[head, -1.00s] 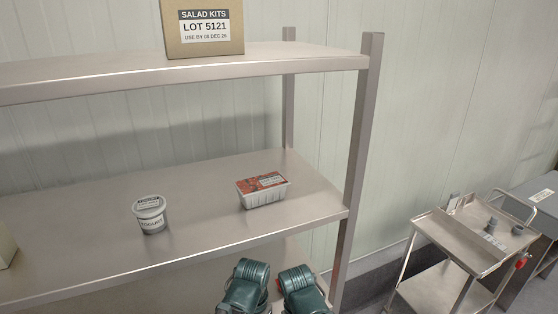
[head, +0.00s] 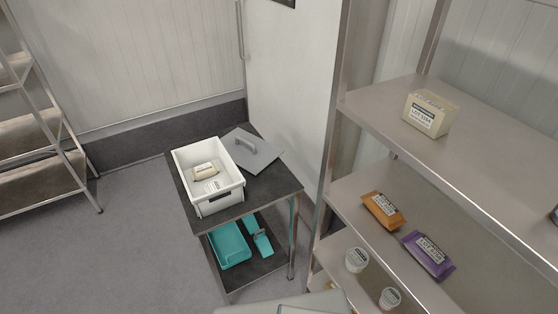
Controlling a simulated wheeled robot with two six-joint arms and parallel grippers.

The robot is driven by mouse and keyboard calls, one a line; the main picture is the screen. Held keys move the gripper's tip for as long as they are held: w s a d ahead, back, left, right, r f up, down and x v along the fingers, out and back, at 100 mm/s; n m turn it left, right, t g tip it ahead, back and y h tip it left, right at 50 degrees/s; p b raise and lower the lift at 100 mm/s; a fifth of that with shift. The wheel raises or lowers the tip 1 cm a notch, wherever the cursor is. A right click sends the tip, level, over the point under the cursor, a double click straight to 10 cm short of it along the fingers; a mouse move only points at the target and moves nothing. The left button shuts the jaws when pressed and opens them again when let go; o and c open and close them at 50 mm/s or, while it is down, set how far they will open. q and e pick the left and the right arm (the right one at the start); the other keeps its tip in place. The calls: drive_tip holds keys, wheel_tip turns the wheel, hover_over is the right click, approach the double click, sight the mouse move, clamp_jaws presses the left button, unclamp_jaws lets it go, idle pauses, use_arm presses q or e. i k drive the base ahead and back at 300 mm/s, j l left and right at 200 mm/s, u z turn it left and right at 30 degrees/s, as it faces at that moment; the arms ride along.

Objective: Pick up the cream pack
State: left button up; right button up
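A cream-coloured, block-shaped pack (head: 432,113) with a printed label stands on the upper visible shelf of the steel rack at the right. A second, smaller cream-coloured pack (head: 205,171) with a dark label lies inside a white crate (head: 221,202), which stands on a dark-topped table. The print on both is too small to read fully. Neither of my grippers is in view, so nothing is seen near either pack.
A grey lid with a handle (head: 254,150) lies beside the crate on the table (head: 279,191). An orange pack (head: 383,211), a purple pack (head: 428,254) and white tubs (head: 356,260) are on lower rack shelves. Floor (head: 122,245) is clear at left.

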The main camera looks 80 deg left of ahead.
sight(201, 172)
drive_tip(key=u, duration=3.4)
